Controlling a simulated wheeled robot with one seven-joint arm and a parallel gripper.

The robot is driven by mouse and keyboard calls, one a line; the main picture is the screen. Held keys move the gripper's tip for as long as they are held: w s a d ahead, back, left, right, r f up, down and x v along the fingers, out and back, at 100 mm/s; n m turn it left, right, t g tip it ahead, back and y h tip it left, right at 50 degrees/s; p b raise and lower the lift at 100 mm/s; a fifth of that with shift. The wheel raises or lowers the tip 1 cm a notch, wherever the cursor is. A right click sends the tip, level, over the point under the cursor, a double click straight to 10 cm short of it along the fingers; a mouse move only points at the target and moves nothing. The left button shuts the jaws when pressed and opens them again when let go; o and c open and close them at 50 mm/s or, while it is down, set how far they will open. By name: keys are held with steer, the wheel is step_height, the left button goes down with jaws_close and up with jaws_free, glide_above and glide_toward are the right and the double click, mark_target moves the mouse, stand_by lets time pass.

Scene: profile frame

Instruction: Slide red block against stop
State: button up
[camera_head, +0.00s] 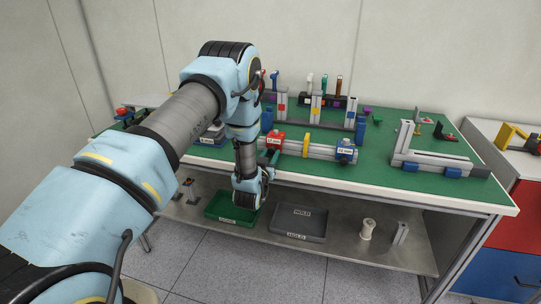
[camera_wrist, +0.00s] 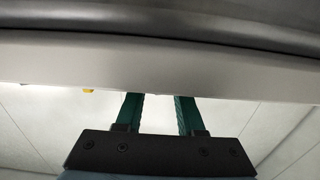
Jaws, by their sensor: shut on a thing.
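The red block (camera_head: 275,140), with a white label, sits at the left end of a grey profile (camera_head: 322,150) on the green table. A thin yellow piece (camera_head: 306,145) stands across the profile to its right, apart from it. I cannot tell which piece is the stop. My gripper (camera_head: 267,157) reaches in from the front and is shut on the red block. In the wrist view its green fingers (camera_wrist: 160,108) run up behind a pale edge; their tips and the block are hidden there.
An upright grey frame (camera_head: 316,105) with blue feet stands behind. An L-shaped profile assembly (camera_head: 435,160) lies at the right of the green table (camera_head: 385,182). A green tray (camera_head: 222,213) and dark grey tray (camera_head: 299,236) are on the shelf below. Green surface is free between the assemblies.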

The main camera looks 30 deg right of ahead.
jaws_close()
stand_by(0.9)
